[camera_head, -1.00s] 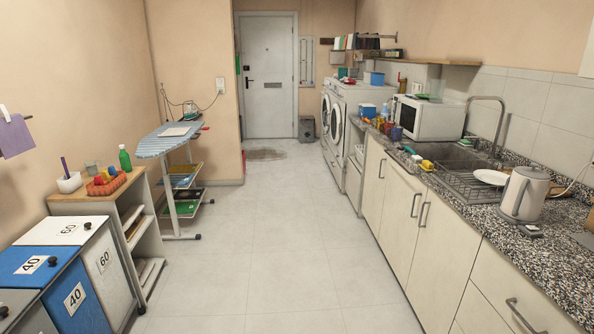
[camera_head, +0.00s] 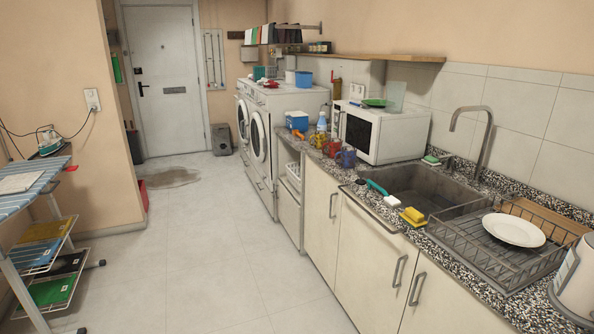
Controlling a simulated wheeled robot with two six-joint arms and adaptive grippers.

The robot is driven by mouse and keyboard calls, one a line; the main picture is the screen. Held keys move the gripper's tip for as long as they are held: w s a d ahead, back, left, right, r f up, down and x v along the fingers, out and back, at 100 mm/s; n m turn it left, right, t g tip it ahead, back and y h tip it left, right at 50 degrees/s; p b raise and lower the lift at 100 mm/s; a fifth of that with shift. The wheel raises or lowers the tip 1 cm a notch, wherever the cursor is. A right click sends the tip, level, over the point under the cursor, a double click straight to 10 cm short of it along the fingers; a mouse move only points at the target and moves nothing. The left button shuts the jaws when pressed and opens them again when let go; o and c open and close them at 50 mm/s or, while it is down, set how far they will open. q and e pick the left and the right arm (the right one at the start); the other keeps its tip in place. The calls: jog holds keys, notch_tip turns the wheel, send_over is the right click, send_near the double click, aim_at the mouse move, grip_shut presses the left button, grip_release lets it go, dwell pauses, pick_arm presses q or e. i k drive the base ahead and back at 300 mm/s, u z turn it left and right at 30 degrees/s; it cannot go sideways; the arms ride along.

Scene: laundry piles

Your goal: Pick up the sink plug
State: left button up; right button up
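A teal-handled brush with a white head (camera_head: 393,201) and a yellow sponge (camera_head: 413,214) lie at the sink's front edge. A green and white sponge (camera_head: 431,160) lies behind the sink, by the tall tap (camera_head: 487,141). Neither of my grippers is in view.
A wire dish rack (camera_head: 488,266) with a white plate (camera_head: 513,230) stands right of the sink. A kettle (camera_head: 578,285) is cut off at the right edge. Beyond the sink are mugs and a microwave (camera_head: 383,132). An ironing board (camera_head: 25,190) stands left. The floor (camera_head: 215,240) between is clear.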

aim_at(359, 181)
jog(key=z, duration=0.2)
jog(key=i, duration=1)
jog(key=z, duration=0.2)
